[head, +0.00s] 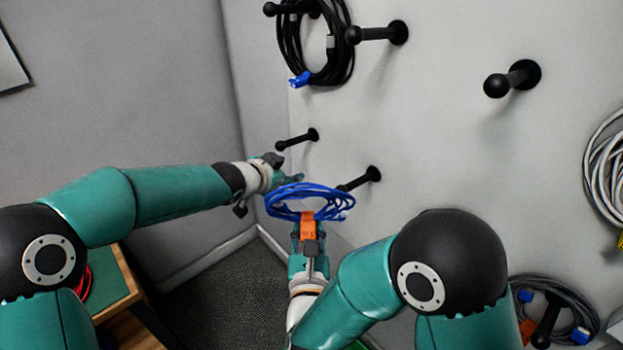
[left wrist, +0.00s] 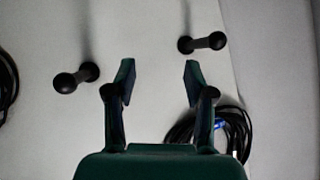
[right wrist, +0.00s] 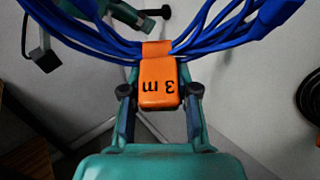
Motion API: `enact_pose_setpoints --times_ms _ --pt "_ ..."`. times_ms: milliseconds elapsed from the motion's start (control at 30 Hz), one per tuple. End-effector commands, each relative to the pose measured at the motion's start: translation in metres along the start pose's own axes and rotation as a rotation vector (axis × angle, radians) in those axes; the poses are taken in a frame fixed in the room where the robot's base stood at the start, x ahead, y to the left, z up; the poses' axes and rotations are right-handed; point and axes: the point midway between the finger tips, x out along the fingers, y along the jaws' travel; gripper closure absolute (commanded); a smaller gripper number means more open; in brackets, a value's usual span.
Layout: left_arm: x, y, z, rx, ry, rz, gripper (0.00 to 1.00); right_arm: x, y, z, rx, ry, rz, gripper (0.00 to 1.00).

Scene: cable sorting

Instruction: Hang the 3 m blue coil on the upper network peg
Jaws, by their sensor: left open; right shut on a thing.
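The blue coil (head: 334,194) hangs in the air in front of the wall in the head view. Its orange tag (right wrist: 158,82) reads "3 m" upside down in the right wrist view. My right gripper (head: 308,240) is shut on that tag, below the loops. My left gripper (head: 286,170) is open and empty, just above and behind the coil's left side in the head view. Two bare black pegs, an upper-left one (head: 297,140) and a lower-right one (head: 360,180), are close by. No label marks the network pegs.
A black cable coil (head: 285,45) hangs on an upper peg (head: 290,8). Two more bare pegs (head: 378,33) (head: 512,80) stand to its right. Grey coils (head: 605,170) (head: 560,290) hang at the far right. A table (head: 113,282) with a red cable is at lower left.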

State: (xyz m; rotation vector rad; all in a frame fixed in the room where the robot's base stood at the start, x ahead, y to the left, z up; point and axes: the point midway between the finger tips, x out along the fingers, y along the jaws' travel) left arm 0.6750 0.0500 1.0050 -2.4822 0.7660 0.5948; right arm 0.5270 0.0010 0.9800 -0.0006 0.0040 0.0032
Motion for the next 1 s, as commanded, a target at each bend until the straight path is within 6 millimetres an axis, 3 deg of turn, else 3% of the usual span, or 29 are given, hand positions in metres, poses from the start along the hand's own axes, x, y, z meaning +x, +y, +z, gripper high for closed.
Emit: enact_pose_setpoints --times_ms 33,100,267,400,600,700,833,1000 --pt "-0.013 0.012 -0.029 0.082 -0.02 0.001 0.46 0.0 0.0 0.0 0.0 -0.001 0.0 1.0" --pt "-0.031 0.026 -0.052 0.177 -0.076 0.003 0.46 0.0 0.0 0.0 0.0 -0.001 0.0 1.0" --pt "-0.086 0.058 -0.099 0.378 -0.196 0.004 0.46 0.0 0.0 0.0 0.0 -0.001 0.0 1.0" --pt "-0.146 0.084 -0.127 0.536 -0.3 0.012 0.46 0.0 0.0 0.0 0.0 -0.001 0.0 1.0" --pt "-0.223 0.115 -0.133 0.706 -0.444 0.062 0.46 0.0 0.0 0.0 0.0 -0.001 0.0 1.0" --pt "-0.249 0.125 -0.128 0.761 -0.498 0.091 0.46 0.0 0.0 0.0 0.0 -0.001 0.0 1.0" --pt "-0.268 0.131 -0.123 0.802 -0.54 0.116 0.46 0.0 0.0 0.0 0.0 -0.001 0.0 1.0" --pt "-0.265 0.131 -0.116 0.815 -0.557 0.124 0.46 0.0 0.0 0.0 0.0 -0.001 0.0 1.0"
